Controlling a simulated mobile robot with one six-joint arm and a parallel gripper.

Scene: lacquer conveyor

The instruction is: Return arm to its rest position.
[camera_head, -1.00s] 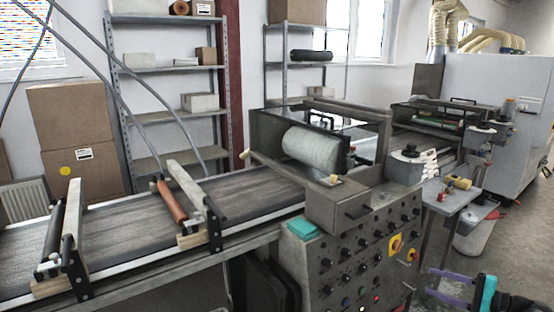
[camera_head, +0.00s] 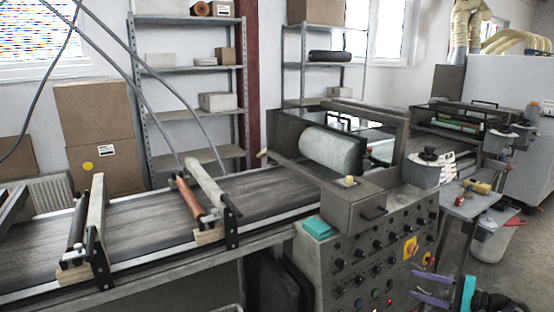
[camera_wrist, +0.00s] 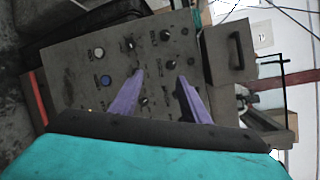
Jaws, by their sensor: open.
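My gripper (camera_head: 432,301) shows at the bottom right of the head view, with purple fingers and a teal body. Its two purple fingers also show in the wrist view (camera_wrist: 163,98), spread apart with nothing between them. The gripper is open and empty, in front of the grey control panel (camera_head: 372,262) with its several black knobs. The panel also fills much of the wrist view (camera_wrist: 115,75), tilted. Most of my arm is outside the head view.
A conveyor belt (camera_head: 150,231) with rollers runs left of the panel. A teal block (camera_head: 318,227) sits on the machine's ledge. A small side table (camera_head: 470,203) with tools stands at the right. Shelves (camera_head: 190,70) and cardboard boxes (camera_head: 97,125) line the back wall.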

